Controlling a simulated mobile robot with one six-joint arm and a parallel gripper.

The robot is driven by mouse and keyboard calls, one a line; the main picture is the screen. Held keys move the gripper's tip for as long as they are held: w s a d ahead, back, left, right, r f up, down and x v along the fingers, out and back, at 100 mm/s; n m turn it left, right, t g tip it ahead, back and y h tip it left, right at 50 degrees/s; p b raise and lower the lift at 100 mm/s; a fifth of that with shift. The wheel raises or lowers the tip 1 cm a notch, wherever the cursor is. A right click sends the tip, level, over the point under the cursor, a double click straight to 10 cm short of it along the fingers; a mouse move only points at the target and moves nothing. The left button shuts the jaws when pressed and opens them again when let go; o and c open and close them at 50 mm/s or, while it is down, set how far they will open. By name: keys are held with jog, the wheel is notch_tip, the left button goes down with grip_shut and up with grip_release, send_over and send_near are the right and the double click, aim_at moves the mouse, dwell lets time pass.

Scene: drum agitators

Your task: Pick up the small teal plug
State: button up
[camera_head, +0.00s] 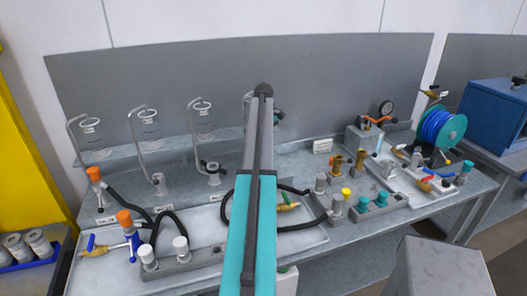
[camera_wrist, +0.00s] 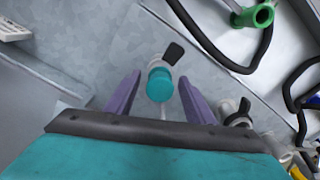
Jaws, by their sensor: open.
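A small teal plug (camera_wrist: 160,86) shows in the wrist view as a round teal end on a pale fitting with a black tab. My gripper (camera_wrist: 160,77) is open, with one purple finger on each side of the plug. A gap shows on both sides, but I cannot tell how far below the fingertips the plug is. In the head view my arm hides this spot. Other teal plugs stand on a grey block at the right of the bench, one here (camera_head: 363,203) and one beside it (camera_head: 382,199).
In the wrist view, a green fitting (camera_wrist: 262,15) with a black hose lies at upper right, and a second pale fitting (camera_wrist: 240,112) with a black tab is right of the right finger. In the head view, glass flasks (camera_head: 149,125) and a blue cable reel (camera_head: 441,127) stand on the bench.

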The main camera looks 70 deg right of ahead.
dwell(0.4)
jog(key=c, duration=1.1)
jog(key=shift+o, duration=0.2)
jog(key=shift+r, duration=0.1)
jog(key=shift+w+r+b, duration=0.1)
jog(key=shift+r+b, duration=0.85)
jog(key=shift+r, duration=0.65)
jog(key=shift+s+a+r+b, duration=0.25)
jog(key=shift+s+a+b, duration=0.45)
jog(key=shift+s+a, duration=1.15)
jog(key=shift+s+a+r+b, duration=0.3)
jog(key=shift+s+a+b, duration=0.7)
jog(key=shift+s, duration=1.6)
jog(key=shift+s+a+r+b, duration=0.25)
jog(key=shift+s+a+b, duration=0.2)
jog(key=shift+s+a, duration=1.5)
jog(key=shift+s+d, duration=0.25)
